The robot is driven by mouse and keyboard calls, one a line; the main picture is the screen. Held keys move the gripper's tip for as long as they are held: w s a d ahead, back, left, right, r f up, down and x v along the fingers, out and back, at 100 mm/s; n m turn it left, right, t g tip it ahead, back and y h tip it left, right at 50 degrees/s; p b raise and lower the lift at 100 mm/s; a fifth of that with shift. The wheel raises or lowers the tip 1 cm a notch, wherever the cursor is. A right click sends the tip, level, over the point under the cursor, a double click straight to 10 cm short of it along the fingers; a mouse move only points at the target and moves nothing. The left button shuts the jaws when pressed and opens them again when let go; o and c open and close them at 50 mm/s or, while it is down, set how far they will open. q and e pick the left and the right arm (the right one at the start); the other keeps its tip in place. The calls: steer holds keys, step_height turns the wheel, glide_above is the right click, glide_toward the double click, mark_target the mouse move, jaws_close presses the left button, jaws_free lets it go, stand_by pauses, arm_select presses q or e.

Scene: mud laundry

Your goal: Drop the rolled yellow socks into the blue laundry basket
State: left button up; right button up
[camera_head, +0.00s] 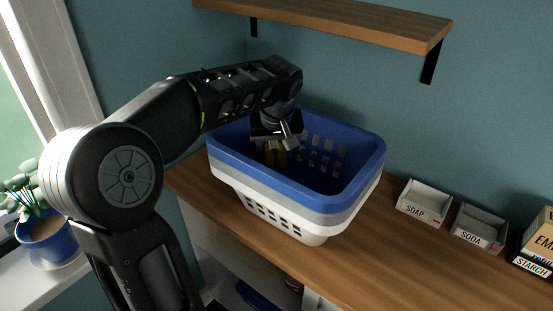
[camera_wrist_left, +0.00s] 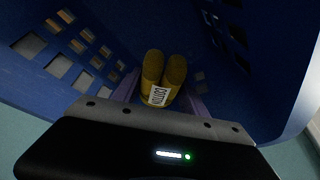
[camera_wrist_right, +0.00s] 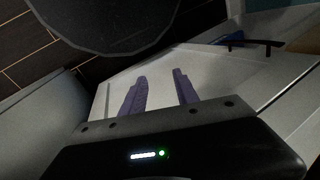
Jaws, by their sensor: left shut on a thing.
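The blue laundry basket (camera_head: 365,163) stands on the wooden counter, with grey and white lower bands. My left gripper (camera_head: 277,146) reaches down inside its rim at the back left. It is shut on the rolled yellow socks (camera_wrist_left: 162,78), which carry a white label reading COTTON. The socks (camera_head: 274,154) are partly hidden by the gripper in the head view. In the left wrist view the blue basket walls surround them. Whether the socks touch the basket floor cannot be told. My right gripper (camera_wrist_right: 160,92) is open and empty, outside the head view.
Small SOAP (camera_head: 424,202) and SODA (camera_head: 479,228) trays and a STARCH box (camera_head: 535,262) sit on the counter (camera_head: 400,262) right of the basket. A wooden shelf (camera_head: 340,22) hangs above. A potted plant (camera_head: 40,225) stands at the left window.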

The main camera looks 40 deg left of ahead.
arm_select(q)
steer(key=shift+f, duration=0.45)
steer(key=shift+f, duration=1.9)
steer(key=shift+f+b, duration=0.55)
steer(key=shift+f, duration=0.1)
steer(key=o, duration=1.5)
steer(key=shift+r, duration=0.15)
